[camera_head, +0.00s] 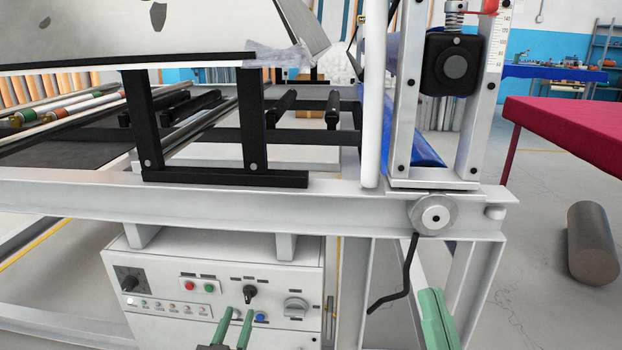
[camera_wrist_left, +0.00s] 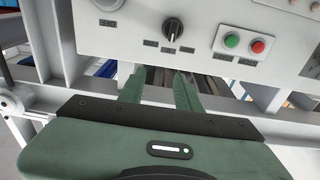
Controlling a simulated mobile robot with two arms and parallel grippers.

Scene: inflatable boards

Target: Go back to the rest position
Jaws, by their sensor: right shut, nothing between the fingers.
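My left gripper (camera_head: 238,313) is at the bottom of the head view, in front of the lower part of a white control box (camera_head: 160,262). Its two green fingers are apart, with nothing between them. In the left wrist view the left gripper (camera_wrist_left: 160,76) also shows open and empty, its fingers pointing toward the area under the panel. My right gripper (camera_head: 434,308) shows as a green shape at the bottom of the head view, right of the box and below a black crank handle. It is shut and empty. Most of both arms is out of view.
The control box has a red button (camera_head: 189,286), a green button (camera_head: 210,288) and knobs. Above it runs a grey machine frame (camera_head: 400,205) with a black crank handle (camera_head: 408,275). A red-covered table (camera_head: 570,130) and a dark roll (camera_head: 592,245) stand at the right. Floor shows between.

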